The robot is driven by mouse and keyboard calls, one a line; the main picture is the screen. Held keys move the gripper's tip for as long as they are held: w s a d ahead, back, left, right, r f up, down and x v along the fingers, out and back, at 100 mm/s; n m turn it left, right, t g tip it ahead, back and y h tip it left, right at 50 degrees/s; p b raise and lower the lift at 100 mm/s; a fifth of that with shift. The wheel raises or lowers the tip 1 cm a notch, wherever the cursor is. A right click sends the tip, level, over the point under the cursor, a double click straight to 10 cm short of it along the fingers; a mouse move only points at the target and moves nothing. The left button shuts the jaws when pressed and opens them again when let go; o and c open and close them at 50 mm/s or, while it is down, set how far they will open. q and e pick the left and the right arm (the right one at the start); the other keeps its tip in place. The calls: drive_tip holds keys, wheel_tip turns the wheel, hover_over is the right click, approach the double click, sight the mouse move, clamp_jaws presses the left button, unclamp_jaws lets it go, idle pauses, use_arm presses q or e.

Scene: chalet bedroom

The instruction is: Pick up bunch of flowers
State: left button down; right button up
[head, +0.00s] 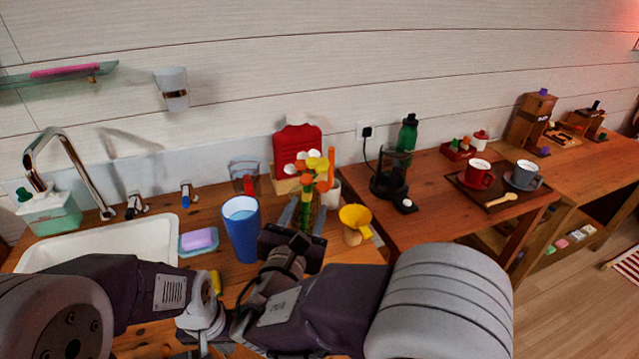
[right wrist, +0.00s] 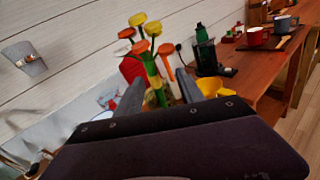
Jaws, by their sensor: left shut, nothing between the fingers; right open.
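The bunch of flowers (head: 318,163) has yellow, orange and white heads on green stems. It stands upright over the wooden counter behind my right gripper. In the right wrist view the flowers (right wrist: 154,70) rise between the two fingers. My right gripper (head: 302,212) is open, its grey fingers to either side of the stems, with visible gaps. It also shows in the right wrist view (right wrist: 160,92). The stems' lower ends are hidden by the gripper. My left gripper (head: 204,340) is low at the bottom edge, shut and empty, away from the flowers; its fingertips are hard to make out.
A blue cup (head: 241,230) stands close left of my right gripper, and a yellow funnel-like cup (head: 355,220) close right. A red object (head: 298,148) stands behind the flowers. The sink (head: 95,247) and soap (head: 197,240) are left. A lower table (head: 425,205) holds mugs at right.

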sight(307, 186)
drive_tip(key=shift+n+t+y, duration=0.4)
drive_tip(key=shift+t+y, duration=0.1)
drive_tip(key=w, duration=0.5)
drive_tip(key=w+r, duration=0.1)
drive_tip(key=w, duration=0.2)
drive_tip(key=shift+w+d+p, duration=0.3)
drive_tip(key=shift+w+p, duration=0.05)
drive_tip(key=shift+p, duration=0.05)
drive_tip(key=shift+s+r, duration=0.1)
drive_tip(key=shift+s, duration=0.05)
drive_tip(key=shift+c, duration=0.9)
clamp_jaws()
